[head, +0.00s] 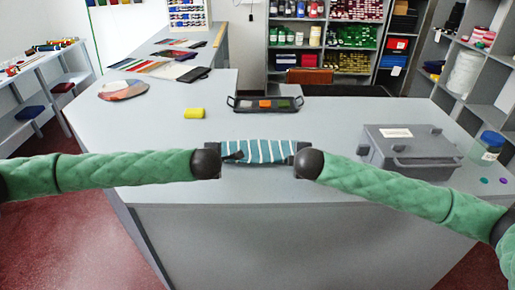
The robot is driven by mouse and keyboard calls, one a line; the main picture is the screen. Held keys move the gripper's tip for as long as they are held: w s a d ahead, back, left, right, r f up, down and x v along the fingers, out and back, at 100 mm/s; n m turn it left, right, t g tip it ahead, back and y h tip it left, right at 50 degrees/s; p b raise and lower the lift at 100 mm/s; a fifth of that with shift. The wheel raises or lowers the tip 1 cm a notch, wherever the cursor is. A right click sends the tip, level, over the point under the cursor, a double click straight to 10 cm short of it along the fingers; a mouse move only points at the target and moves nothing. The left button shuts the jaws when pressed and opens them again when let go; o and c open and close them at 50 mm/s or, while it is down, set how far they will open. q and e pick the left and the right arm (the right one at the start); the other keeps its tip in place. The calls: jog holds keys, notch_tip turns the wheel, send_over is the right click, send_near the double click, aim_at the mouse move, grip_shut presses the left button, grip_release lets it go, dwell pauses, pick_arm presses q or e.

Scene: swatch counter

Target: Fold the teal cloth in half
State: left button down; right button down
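The teal cloth (265,151) has white stripes and shows at the near edge of the grey counter, between my two grippers. My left gripper (234,156) is at the cloth's left end, with a dark finger over the cloth. My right gripper (297,154) is at its right end. The end pieces of my arms hide both side edges of the cloth. I cannot tell whether the fingers are shut on it, or whether it is lifted or folded.
On the counter (200,228) a yellow block (194,113) and a black tray (265,104) with coloured pieces lie behind the cloth. A grey lidded box (410,150) and a jar (487,147) stand at right. A round colour palette (123,90) lies back left. The left middle is clear.

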pick_arm(q)
jog(key=shift+a, duration=0.1)
jog(key=shift+f, duration=0.1)
jog(key=c, duration=1.3)
grip_release()
pick_arm(e)
jog(key=c, duration=1.3)
grip_release()
pick_arm(q)
jog(key=shift+s, duration=0.1)
pick_arm(e)
jog(key=shift+s, duration=0.1)
pick_arm(q)
jog(key=shift+r, duration=0.3)
pick_arm(e)
jog(key=shift+r, duration=0.25)
pick_arm(q)
jog(key=s+r, duration=0.4)
jog(key=r, duration=0.1)
jog(key=s+r, duration=0.2)
jog(key=r, duration=0.1)
jog(key=shift+r, duration=0.25)
pick_arm(e)
jog(key=s+r, duration=0.4)
jog(key=r, duration=0.1)
jog(key=s+r, duration=0.2)
jog(key=r, duration=0.1)
jog(key=shift+r, duration=0.25)
